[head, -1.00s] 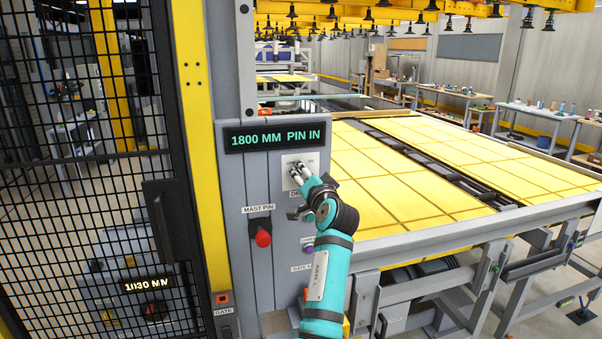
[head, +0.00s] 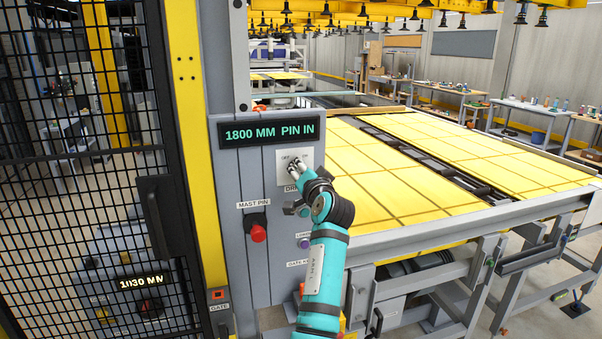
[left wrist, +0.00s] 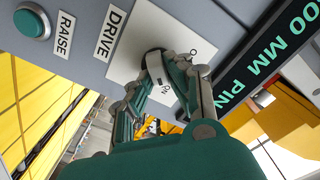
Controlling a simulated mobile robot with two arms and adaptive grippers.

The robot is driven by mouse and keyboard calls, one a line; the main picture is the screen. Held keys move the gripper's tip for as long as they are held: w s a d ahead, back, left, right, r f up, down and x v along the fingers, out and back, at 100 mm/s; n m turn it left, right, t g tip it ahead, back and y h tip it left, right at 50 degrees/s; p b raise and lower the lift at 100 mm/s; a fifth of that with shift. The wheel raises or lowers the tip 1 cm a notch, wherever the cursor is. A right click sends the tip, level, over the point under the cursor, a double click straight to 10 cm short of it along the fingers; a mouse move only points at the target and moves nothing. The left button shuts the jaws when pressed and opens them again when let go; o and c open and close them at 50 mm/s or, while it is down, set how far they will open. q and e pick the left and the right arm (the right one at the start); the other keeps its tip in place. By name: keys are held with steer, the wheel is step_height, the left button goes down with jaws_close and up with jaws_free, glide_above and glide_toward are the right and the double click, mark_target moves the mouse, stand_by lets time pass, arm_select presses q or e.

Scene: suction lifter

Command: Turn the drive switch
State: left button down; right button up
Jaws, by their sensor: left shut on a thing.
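The drive switch has a dark knob (left wrist: 154,66) on a pale square plate (head: 284,177), with OFF and ON marks. The plate is on the grey control panel (head: 235,175), under the display reading "1800 MM PIN IN". My left gripper (head: 293,163) is at the plate with its fingers shut on the knob. In the left wrist view, the fingers (left wrist: 165,80) stand on either side of the knob and partly cover the ON mark. The fingers hide part of the knob, so its exact setting is unclear. My right gripper is not in view.
Below are the red mast pin knob (head: 258,232), a purple button (head: 304,242) and the teal RAISE button (left wrist: 32,22). A black mesh gate (head: 80,160) stands at left. The yellow-sheeted table (head: 400,226) lies to the right, with suction cups overhead.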

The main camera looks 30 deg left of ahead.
arm_select(q)
steer(key=n+b, duration=0.2)
steer(key=b, duration=0.1)
steer(key=n+b, duration=0.2)
steer(key=b, duration=0.1)
steer(key=n+b, duration=0.3)
steer(key=shift+s+a+f+b, duration=0.1)
steer(key=shift+f+b, duration=0.15)
steer(key=shift+b, duration=0.05)
steer(key=n+b, duration=0.2)
steer(key=n, duration=0.1)
steer(key=n+b, duration=0.2)
steer(key=shift+s+a+n, duration=0.1)
steer(key=shift+n, duration=0.2)
steer(key=n+b, duration=0.1)
steer(key=n, duration=0.3)
steer(key=shift+s+a+n+b, duration=0.1)
steer(key=shift+n+b, duration=0.2)
steer(key=shift+b, duration=0.1)
steer(key=shift+r, duration=0.1)
steer(key=c, duration=1.3)
jaws_free()
steer(key=shift+r, duration=0.1)
